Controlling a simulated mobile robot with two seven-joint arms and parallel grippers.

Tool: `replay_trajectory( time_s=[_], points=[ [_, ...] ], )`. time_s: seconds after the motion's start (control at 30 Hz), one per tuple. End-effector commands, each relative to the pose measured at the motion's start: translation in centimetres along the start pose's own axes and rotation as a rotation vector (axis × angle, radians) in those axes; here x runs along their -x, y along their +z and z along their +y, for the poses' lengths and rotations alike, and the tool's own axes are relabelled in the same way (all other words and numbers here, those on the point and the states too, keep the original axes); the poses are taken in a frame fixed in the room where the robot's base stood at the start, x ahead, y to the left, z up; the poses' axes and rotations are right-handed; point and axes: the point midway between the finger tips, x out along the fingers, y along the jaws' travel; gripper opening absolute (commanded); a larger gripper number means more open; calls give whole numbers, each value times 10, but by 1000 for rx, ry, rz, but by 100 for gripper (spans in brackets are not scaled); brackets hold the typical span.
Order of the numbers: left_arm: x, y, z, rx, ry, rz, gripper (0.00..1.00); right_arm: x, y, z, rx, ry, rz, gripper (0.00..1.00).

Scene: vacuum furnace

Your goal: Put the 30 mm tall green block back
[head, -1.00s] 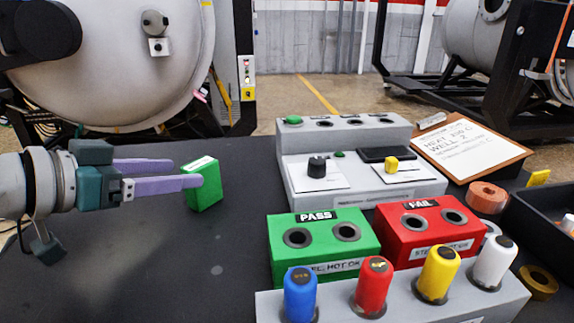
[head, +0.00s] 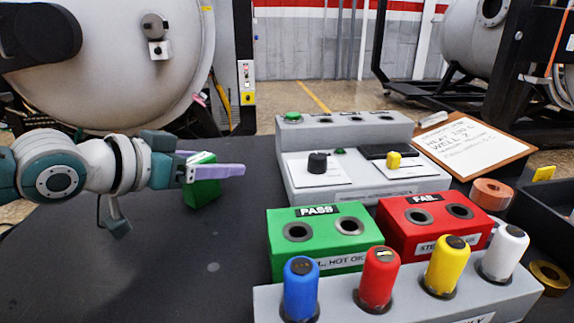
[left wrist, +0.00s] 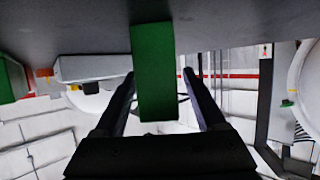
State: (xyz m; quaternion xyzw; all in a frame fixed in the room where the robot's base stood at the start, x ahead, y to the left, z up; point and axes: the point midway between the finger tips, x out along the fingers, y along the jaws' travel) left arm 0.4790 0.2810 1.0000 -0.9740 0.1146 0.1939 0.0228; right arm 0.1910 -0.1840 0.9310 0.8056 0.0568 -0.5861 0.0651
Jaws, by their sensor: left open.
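The green block (head: 203,193) stands upright on the dark table at the left, partly hidden behind a finger of my left gripper (head: 222,163). That gripper is open, with its purple fingers pointing right across the block's upper part. In the left wrist view the green block (left wrist: 153,95) stands between the two dark fingers of the left gripper (left wrist: 160,75), with a visible gap on the right side. The table surface fills the top of that view, and the block meets it. My right gripper is not in view.
Right of the block stand a green PASS box (head: 322,237), a red FAIL box (head: 428,222) and a grey control console (head: 355,160). A grey rack (head: 400,305) with coloured plugs is in front. A clipboard (head: 462,147) lies at the back right. The table's left part is clear.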

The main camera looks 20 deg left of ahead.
Motion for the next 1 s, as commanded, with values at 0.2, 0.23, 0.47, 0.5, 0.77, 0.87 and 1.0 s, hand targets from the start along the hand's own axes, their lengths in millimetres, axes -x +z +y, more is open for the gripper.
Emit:
replay_trajectory(
  time_s=[0.2, 0.23, 0.47, 0.5, 0.77, 0.87, 1.0],
  points=[
    [0, 0, 0, 0, 0, 0, 65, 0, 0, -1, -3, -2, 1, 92],
    [0, 0, 0, 0, 0, 0, 61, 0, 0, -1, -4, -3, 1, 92],
    [0, 0, 0, 0, 0, 0, 35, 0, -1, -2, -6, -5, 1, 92],
    [0, 0, 0, 0, 0, 0, 31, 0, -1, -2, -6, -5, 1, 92],
    [0, 0, 0, 0, 0, 0, 2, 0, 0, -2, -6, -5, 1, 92],
    [0, 0, 0, 0, 0, 0, 0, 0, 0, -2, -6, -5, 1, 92],
    [0, 0, 0, 0, 0, 0, 0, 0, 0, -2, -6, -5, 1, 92]
  ],
)
